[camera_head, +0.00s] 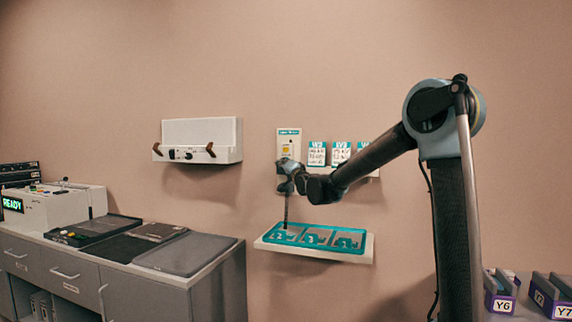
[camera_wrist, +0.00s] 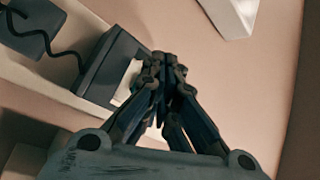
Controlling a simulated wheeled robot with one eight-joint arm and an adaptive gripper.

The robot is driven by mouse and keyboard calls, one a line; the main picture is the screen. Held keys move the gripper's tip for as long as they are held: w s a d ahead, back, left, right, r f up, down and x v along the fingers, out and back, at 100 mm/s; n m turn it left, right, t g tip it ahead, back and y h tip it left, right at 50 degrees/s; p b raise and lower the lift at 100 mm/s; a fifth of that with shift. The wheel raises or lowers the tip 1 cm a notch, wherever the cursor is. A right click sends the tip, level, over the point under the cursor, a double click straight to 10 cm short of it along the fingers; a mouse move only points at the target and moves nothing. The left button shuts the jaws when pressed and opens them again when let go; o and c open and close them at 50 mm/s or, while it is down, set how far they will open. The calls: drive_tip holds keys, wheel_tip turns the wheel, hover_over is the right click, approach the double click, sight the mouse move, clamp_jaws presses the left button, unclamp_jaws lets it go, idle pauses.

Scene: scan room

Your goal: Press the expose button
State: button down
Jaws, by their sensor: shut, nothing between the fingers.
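A pale wall panel (camera_head: 289,143) with a teal label and a small yellow patch is on the wall in the head view. Its lower part is hidden behind the end of my arm, and I cannot tell for sure whether the expose button is on it. My gripper (camera_head: 287,181) is in front of the wall, just below that panel and above the teal-topped shelf. In the wrist view my gripper (camera_wrist: 160,65) is shut and empty, its fingers together. Beside the fingertips is a dark grey box (camera_wrist: 112,68) with a pale face, partly hidden by them; contact is unclear.
A white tray (camera_head: 367,253) with teal cutouts juts from the wall below. A white wall unit (camera_head: 200,133) with knobs hangs left. A cabinet (camera_head: 217,259) with dark panels and a console reading READY (camera_head: 13,204) stands left. Purple boxes (camera_head: 503,302) are lower right.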

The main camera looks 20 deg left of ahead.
drive_tip(key=shift+w+r, duration=0.1)
drive_tip(key=shift+w, duration=0.6)
idle(1.4)
drive_tip(key=shift+s, duration=0.15)
drive_tip(key=shift+s+a, duration=0.1)
drive_tip(key=shift+s, duration=0.6)
drive_tip(key=shift+s+a, duration=0.2)
drive_tip(key=shift+s, duration=2.3)
